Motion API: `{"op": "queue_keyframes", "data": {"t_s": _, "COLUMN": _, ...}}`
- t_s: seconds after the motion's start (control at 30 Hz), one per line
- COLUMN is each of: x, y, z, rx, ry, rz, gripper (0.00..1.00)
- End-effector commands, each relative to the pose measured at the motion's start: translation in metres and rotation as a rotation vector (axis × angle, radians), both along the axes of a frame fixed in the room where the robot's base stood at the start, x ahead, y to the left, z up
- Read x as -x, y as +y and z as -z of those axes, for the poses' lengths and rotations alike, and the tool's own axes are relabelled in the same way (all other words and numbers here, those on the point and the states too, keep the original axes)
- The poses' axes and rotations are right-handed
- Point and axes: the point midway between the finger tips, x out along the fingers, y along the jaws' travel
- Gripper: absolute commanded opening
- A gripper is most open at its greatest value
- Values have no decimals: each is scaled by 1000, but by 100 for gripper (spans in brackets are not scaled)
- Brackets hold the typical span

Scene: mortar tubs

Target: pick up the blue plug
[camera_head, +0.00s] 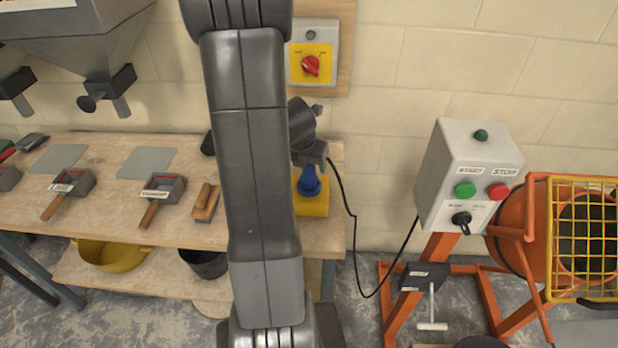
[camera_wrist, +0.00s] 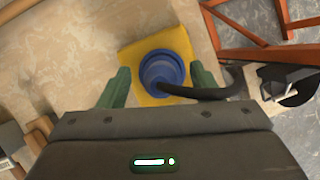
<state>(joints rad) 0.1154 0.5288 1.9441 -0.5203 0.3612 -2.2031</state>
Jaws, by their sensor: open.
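The blue plug (camera_head: 309,181) stands on a yellow block (camera_head: 312,206) at the right end of the wooden bench. A black cable runs from it. In the wrist view the blue plug (camera_wrist: 161,70) shows from above on the yellow block (camera_wrist: 183,41), with the cable leaving to the right. My gripper (camera_wrist: 158,84) is open, its two green fingers on either side of the plug and apart from it. In the head view my gripper (camera_head: 305,145) is partly hidden behind my arm, above the plug.
A wooden bench (camera_head: 110,215) holds two labelled scoops (camera_head: 160,190) and a wooden float (camera_head: 204,202) left of my arm. A grey control box (camera_head: 465,170) and an orange mixer (camera_head: 515,235) stand at the right. The cable (camera_head: 352,240) hangs between bench and box.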

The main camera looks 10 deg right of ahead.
Motion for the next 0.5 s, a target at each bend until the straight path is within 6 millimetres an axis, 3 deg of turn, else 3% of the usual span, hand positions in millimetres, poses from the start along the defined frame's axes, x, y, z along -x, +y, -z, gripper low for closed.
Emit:
{"op": "queue_keyframes", "data": {"t_s": 0.13, "x": -4, "y": -4, "z": 16, "rx": -1, "ry": 1, "rz": 1, "gripper": 59}}
{"op": "queue_keyframes", "data": {"t_s": 0.4, "x": -6, "y": -4, "z": 17, "rx": -2, "ry": 0, "rz": 1, "gripper": 59}}
{"op": "queue_keyframes", "data": {"t_s": 0.5, "x": -6, "y": -4, "z": 17, "rx": -1, "ry": -1, "rz": 1, "gripper": 42}}
